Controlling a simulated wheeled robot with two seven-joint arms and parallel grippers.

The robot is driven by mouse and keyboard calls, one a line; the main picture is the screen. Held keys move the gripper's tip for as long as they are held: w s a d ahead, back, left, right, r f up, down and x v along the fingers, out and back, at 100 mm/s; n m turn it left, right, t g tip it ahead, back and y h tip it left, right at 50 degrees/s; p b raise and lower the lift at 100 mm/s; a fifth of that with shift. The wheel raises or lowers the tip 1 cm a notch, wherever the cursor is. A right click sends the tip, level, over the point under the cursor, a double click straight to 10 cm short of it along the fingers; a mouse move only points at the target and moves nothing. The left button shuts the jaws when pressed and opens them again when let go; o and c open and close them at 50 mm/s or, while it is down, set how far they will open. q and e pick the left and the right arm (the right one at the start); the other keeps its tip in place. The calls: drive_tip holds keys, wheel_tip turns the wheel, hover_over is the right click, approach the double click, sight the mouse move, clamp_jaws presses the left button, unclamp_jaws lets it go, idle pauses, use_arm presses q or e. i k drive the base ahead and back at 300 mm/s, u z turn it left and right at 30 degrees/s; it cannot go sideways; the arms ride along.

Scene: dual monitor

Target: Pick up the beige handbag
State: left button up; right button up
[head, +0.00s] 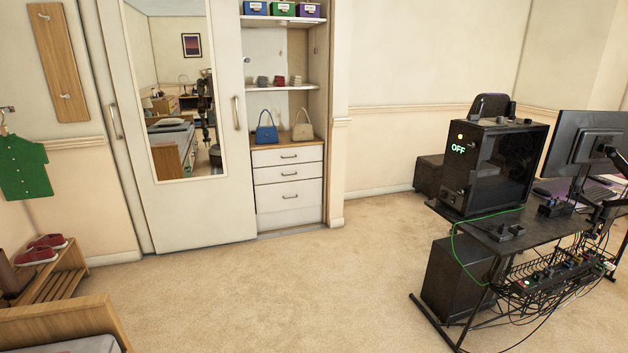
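The beige handbag (303,127) stands upright with its handle up, on top of the drawer unit (289,153) in the open part of the wardrobe. A blue handbag (266,130) stands just to its left, with a small gap between them. The handbags are far across the room from my camera. Neither of my grippers shows directly in the head view.
A shelf (275,88) with small items is above the bags. A mirrored sliding door (165,120) is to the left. A desk (520,228) with a PC case and cables stands at right. A wooden shoe rack (52,280) is at left. The carpet (260,285) between is clear.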

sight(300, 132)
drive_tip(key=z, duration=0.45)
drive_tip(key=i, duration=2.6)
drive_tip(key=u, duration=0.55)
drive_tip(key=i, duration=2.1)
drive_tip(key=u, duration=1)
drive_tip(key=i, duration=0.2)
